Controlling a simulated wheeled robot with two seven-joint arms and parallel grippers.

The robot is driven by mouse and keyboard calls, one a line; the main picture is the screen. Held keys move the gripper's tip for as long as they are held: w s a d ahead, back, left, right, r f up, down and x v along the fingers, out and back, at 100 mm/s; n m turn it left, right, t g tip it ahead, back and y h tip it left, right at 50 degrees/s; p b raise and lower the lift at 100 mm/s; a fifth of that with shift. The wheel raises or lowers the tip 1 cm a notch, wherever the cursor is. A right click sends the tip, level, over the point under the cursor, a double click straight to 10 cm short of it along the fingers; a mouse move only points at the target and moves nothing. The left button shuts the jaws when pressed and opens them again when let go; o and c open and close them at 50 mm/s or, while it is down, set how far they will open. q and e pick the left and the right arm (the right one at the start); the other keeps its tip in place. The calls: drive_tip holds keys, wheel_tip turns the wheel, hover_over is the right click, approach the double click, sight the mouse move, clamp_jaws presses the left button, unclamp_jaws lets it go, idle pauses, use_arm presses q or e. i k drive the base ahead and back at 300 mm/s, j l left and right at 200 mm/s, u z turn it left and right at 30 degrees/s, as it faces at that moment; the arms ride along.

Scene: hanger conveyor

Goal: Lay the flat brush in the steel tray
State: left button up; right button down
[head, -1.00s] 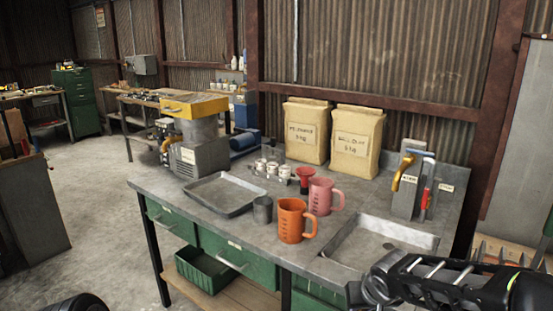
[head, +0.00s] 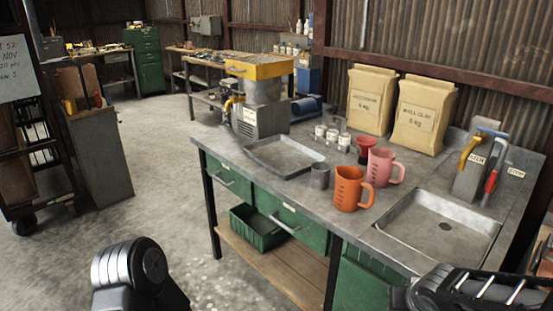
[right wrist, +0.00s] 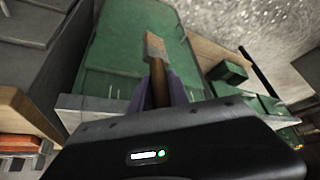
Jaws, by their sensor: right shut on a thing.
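The flat brush (right wrist: 155,48) shows in the right wrist view, with a pale, flat end and a brown handle. My right gripper (right wrist: 158,92) is shut on its handle, and the pale end points away from the wrist. The brush is not seen in the head view, where only part of my right arm shows at the lower right. The steel tray (head: 282,157) is shallow and looks empty. It lies on the bench top, left of the orange jug and apart from my right arm. My left gripper is out of view; only a left arm link shows.
On the bench (head: 330,212) stand a grey cup (head: 320,176), an orange jug (head: 349,188), a pink jug (head: 382,167) and a red funnel (head: 372,150). A yellow-topped machine (head: 262,105) stands behind the tray, with paper sacks (head: 424,116) farther right.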

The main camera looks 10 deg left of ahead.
sight(282, 157)
drive_tip(key=u, duration=1.2)
drive_tip(key=i+l, duration=0.1)
drive_tip(key=i, duration=1.15)
